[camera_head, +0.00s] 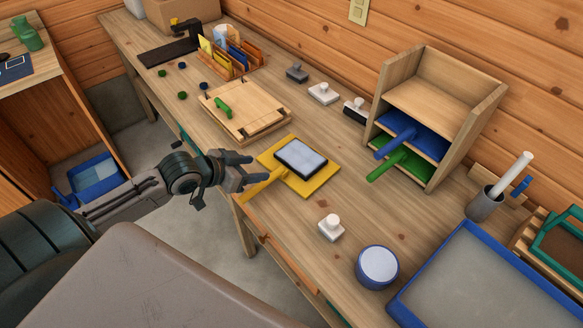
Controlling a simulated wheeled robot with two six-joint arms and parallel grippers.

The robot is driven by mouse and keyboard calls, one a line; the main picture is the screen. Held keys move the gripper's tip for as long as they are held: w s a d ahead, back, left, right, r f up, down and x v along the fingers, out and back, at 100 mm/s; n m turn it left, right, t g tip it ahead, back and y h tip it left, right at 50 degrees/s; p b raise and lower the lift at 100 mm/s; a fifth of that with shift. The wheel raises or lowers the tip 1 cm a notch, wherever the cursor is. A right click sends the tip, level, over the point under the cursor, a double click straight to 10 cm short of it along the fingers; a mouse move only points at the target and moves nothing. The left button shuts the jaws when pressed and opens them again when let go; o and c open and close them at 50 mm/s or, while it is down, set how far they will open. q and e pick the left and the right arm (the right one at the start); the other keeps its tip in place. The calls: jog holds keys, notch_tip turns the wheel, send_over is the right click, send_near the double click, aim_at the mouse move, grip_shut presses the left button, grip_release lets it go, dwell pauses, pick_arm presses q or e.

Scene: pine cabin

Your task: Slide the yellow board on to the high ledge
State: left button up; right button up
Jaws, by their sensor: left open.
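The yellow board (318,188) lies flat on the workbench, with a dark-framed tablet (301,157) on it. Its yellow handle (260,187) points left toward the bench's front edge. My left gripper (259,168) is open and empty beside the handle; whether it touches the handle I cannot tell. A wooden shelf unit (492,105) stands against the back wall. Its high ledge (430,102) is bare. Below it, a blue board (425,138) and a green board (408,162) sit on lower levels, their handles sticking out to the left. My right gripper is out of view.
A white-knobbed block (331,228) and a blue-rimmed round tub (377,267) stand right of the yellow board. A wooden board with a green handle (245,110) lies farther left. Several small stamps line the wall. A blue-rimmed tray (480,285) fills the near right.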

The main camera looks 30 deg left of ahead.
aim_at(275, 171)
pick_arm(q)
jog(key=x, duration=0.3)
jog(key=shift+w+d, duration=0.1)
jog(key=shift+d, duration=0.15)
jog(key=shift+w+f, duration=0.1)
jog(key=shift+w+d+f, duration=0.3)
jog(key=shift+f, duration=0.05)
jog(key=x, duration=0.1)
jog(key=p+x, duration=0.1)
jog(key=x, duration=0.1)
jog(key=shift+d+f, duration=0.2)
jog(key=shift+f, duration=0.15)
jog(key=shift+w+d+f, duration=0.1)
jog(key=shift+w+f, duration=0.1)
jog(key=shift+f, duration=0.05)
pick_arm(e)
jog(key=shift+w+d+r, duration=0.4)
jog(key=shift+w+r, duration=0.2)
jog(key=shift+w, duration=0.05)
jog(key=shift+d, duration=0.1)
